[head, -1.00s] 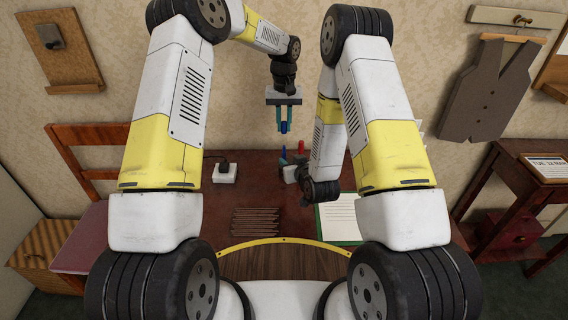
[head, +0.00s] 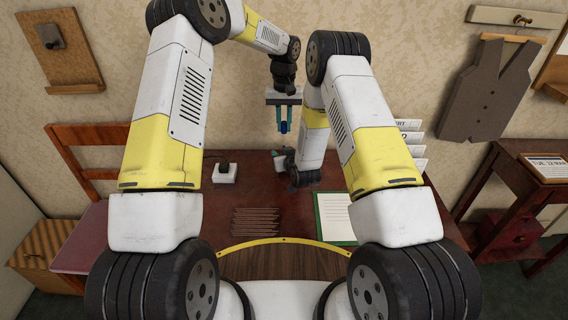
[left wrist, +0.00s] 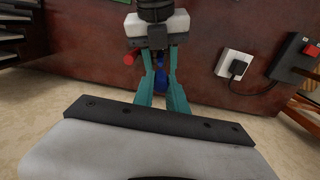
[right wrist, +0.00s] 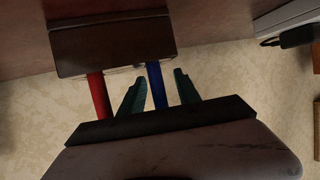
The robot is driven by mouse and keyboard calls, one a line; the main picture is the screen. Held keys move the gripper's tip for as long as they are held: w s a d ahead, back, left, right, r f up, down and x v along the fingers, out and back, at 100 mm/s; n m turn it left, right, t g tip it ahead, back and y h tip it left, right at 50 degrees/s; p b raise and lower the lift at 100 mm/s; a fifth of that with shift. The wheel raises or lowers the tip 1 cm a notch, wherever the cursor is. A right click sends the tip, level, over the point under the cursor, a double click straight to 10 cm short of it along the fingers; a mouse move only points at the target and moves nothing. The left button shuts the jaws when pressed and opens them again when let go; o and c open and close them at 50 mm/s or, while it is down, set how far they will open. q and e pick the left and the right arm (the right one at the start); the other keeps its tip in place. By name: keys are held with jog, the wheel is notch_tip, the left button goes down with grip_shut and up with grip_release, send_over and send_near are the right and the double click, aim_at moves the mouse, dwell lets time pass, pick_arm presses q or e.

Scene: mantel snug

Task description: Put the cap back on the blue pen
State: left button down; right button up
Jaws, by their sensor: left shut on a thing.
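In the head view my left gripper (head: 283,128) points down above the desk, shut on a small blue piece, likely the cap (head: 283,127). The blue piece also shows between the teal fingers in the left wrist view (left wrist: 160,70). My right gripper (head: 279,156) is low over the back of the desk, below the left one. In the right wrist view its open fingers (right wrist: 156,86) stand on either side of the blue pen (right wrist: 156,84), with gaps visible.
A red pen (right wrist: 98,95) stands in the same block, close beside the right fingers. A white socket box (head: 225,173) with a black plug is on the desk to the left. Dark slats (head: 255,221) and a green-edged sheet (head: 335,217) lie nearer.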

grip_shut()
dwell(1.3)
